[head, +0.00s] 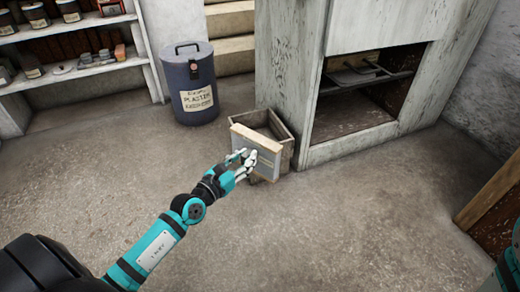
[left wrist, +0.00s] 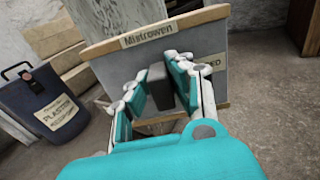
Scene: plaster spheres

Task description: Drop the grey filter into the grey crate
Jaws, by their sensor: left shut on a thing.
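The grey filter (head: 266,156) is a flat grey panel with pale wooden strips along its top and bottom edges. My left gripper (head: 244,163) is shut on it from the front. In the left wrist view the filter (left wrist: 112,68) fills the middle, with a label on its top strip, and the fingers (left wrist: 160,88) close around a dark grey block on its face. The grey crate (head: 286,130) is an open weathered box on the floor, directly behind the filter. The filter covers much of the crate's front; whether they touch I cannot tell. My right gripper is out of view.
A blue-grey lidded plaster bin (head: 191,85) stands left of the crate, also in the left wrist view (left wrist: 45,104). A tall whitish cabinet (head: 288,60) with an open recess stands right behind the crate. Shelves (head: 75,70) line the left. The floor in front is clear.

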